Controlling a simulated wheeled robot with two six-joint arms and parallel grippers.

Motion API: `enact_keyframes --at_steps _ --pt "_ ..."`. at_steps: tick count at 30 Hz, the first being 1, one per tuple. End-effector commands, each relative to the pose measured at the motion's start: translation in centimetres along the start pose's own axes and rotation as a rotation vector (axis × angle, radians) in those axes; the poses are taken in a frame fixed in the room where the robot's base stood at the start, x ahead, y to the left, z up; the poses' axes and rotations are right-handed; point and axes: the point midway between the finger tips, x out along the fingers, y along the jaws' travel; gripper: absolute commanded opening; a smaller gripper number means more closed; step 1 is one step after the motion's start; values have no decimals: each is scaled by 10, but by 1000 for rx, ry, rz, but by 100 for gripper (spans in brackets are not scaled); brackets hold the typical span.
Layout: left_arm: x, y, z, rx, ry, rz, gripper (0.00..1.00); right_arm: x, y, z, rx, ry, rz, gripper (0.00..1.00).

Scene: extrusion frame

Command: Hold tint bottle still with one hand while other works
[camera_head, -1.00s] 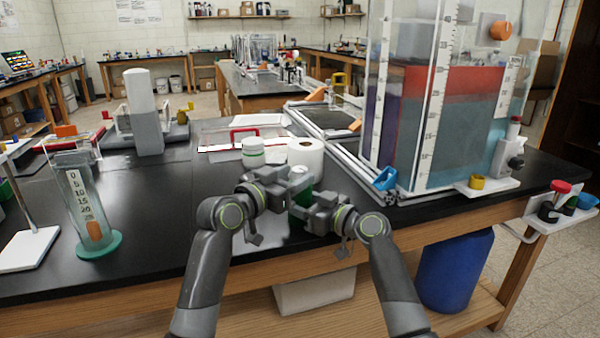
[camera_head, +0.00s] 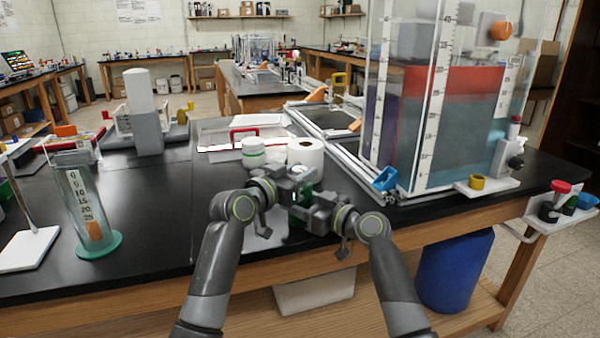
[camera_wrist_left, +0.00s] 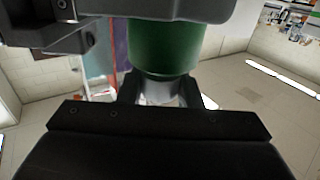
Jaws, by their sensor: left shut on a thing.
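The tint bottle (camera_head: 296,217) is green and mostly hidden between my two grippers, over the front part of the black bench. It shows larger in the left wrist view (camera_wrist_left: 165,45), a green body with a clear or pale section at the jaws. My left gripper (camera_head: 298,183) is shut on the bottle. In the left wrist view its jaws (camera_wrist_left: 165,98) flank the pale section. My right gripper (camera_head: 311,215) is beside the green body from the right. Its fingertips are hidden, so I cannot tell whether it touches or grips.
A white jar (camera_head: 253,152) and a white roll (camera_head: 306,154) stand just behind the grippers. A large clear tank (camera_head: 455,120) fills the right of the bench. A graduated cylinder (camera_head: 90,215) stands at the left.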

Motion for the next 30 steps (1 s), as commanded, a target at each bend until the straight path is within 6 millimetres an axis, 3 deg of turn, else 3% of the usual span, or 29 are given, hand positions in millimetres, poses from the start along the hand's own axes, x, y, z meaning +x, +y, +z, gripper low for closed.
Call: enact_keyframes --at_steps 13,30 --pt "1 -1 2 1 -7 81 8 0 0 0 0 0 0 25" --pt "1 -1 2 -4 -11 471 8 0 -1 0 -2 0 -2 25"
